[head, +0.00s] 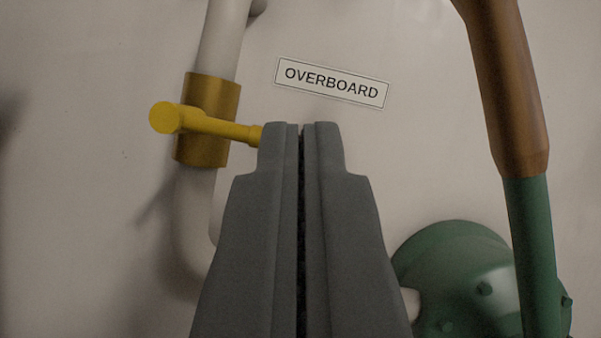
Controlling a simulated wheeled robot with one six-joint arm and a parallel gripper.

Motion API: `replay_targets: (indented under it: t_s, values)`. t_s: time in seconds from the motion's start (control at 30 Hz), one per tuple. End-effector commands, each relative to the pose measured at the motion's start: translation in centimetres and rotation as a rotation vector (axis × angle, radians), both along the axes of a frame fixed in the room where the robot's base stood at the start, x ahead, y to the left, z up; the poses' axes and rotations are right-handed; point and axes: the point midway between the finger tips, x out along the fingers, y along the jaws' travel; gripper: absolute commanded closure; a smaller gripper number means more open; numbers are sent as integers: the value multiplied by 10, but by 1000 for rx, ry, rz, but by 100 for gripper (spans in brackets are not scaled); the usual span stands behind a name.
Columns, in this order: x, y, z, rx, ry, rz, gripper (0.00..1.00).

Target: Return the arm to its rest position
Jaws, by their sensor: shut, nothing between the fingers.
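My gripper (300,130) is in the lower middle of the head view, pointing up the picture. Its two grey fingers are closed together with only a thin dark line between them, and they hold nothing. A yellow valve handle (215,126) sits on a brass valve body (208,90) just left of the fingertips. The handle's right end meets the edge of the left finger in the picture; I cannot tell whether they touch.
A white pipe (222,40) runs through the valve and bends behind my gripper. A label reading OVERBOARD (332,83) is on the pale wall (400,150). At right are a brown and green pipe (508,90) and a green bolted round housing (455,270).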

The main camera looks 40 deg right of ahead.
Motion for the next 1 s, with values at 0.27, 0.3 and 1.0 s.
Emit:
replay_targets:
  t_s: [0.27, 0.3, 1.0]
  values:
    - [0, 0, 7, 8, 1, 9, 100]
    - [-1, 0, 12, 14, 1, 17, 100]
    - [-51, 18, 170, 215, 99, 300, 100]
